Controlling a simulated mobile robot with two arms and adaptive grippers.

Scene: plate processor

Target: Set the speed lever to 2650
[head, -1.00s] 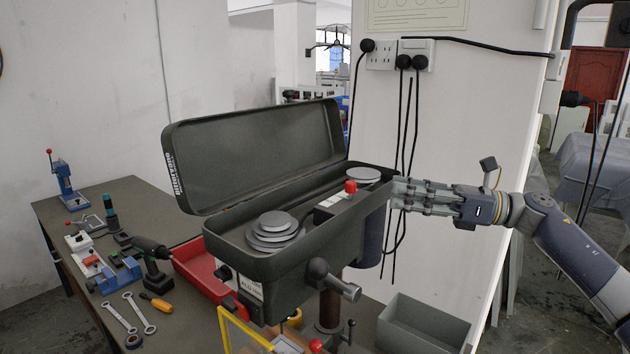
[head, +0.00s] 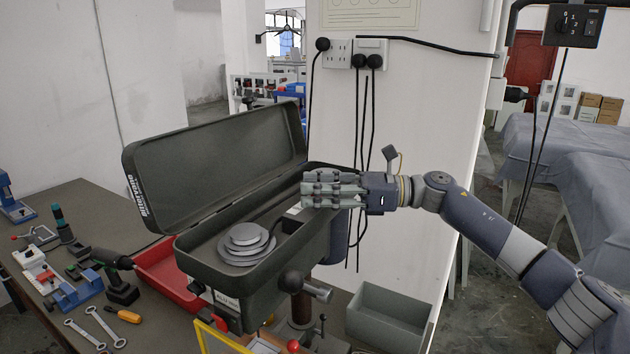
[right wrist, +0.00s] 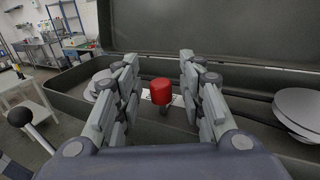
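The speed lever is a red knob (right wrist: 161,91) on a short dark stem inside the machine's open head. A pale plate with unreadable marks lies behind it. In the head view the knob is hidden behind my right gripper (head: 308,188), which reaches in from the right over the housing (head: 205,262). In the right wrist view, my right gripper (right wrist: 160,64) is open, with a finger on each side of the knob and visible gaps to both. My left gripper is not in view.
The raised lid (head: 215,165) stands behind the housing. Stepped pulleys (head: 246,240) sit inside at the left. A grey bin (head: 388,318), a red tray (head: 165,275), a drill (head: 115,275) and wrenches (head: 85,330) are on the bench. A wall with hanging cables rises behind.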

